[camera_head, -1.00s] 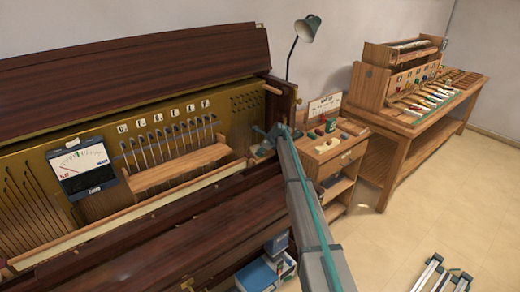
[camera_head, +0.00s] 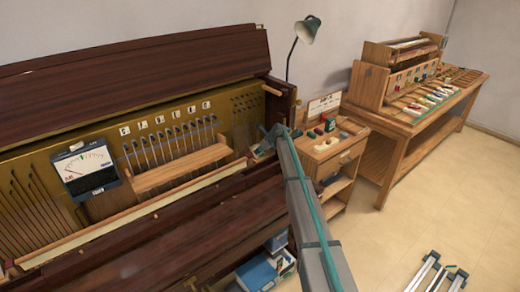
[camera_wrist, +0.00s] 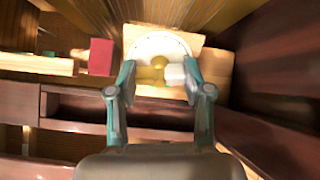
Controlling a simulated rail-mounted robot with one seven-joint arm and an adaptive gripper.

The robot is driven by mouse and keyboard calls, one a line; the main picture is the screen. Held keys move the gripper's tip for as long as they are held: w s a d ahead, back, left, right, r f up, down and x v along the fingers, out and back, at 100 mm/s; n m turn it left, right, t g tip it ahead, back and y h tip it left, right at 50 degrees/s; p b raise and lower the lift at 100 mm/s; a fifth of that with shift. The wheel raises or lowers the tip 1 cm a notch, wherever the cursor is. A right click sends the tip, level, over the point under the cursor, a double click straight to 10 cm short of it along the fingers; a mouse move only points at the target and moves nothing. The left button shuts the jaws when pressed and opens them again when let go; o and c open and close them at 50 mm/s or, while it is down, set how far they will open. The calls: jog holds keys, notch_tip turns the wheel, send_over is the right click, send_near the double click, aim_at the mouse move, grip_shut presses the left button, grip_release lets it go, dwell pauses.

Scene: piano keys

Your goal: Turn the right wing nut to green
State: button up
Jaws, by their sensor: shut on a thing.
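A yellow wing nut (camera_wrist: 157,72) sits in front of a round white dial (camera_wrist: 158,44) on a pale wooden block (camera_wrist: 215,62) in the wrist view. My gripper (camera_wrist: 158,76) is shut on the wing nut, with a teal finger on each side of it. A small white piece (camera_wrist: 175,74) shows beside the nut, close to the right finger. In the head view my gripper (camera_head: 266,142) is at the right end of the open piano; the nut is too small to make out there. A meter (camera_head: 87,168) with a white face and a green mark stands at the piano's left.
The dark piano case (camera_head: 190,228) runs below and left of my arm. A red block (camera_wrist: 100,57) lies left of the dial in the wrist view. A small wooden cabinet (camera_head: 335,155) stands right of the piano, and a workbench (camera_head: 415,125) stands farther right.

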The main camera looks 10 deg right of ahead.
jog(key=shift+r, duration=0.1)
jog(key=shift+r+m+p, duration=0.1)
jog(key=shift+m+p, duration=0.5)
jog(key=shift+p, duration=0.25)
jog(key=shift+m+p, duration=0.95)
jog(key=shift+m, duration=0.25)
jog(key=shift+f, duration=0.2)
jog(key=shift+r, duration=0.1)
jog(key=shift+m+p, duration=0.4)
jog(key=shift+p, duration=0.1)
jog(key=shift+m+p, duration=1.2)
jog(key=o, duration=1)
jog(key=shift+o, duration=0.2)
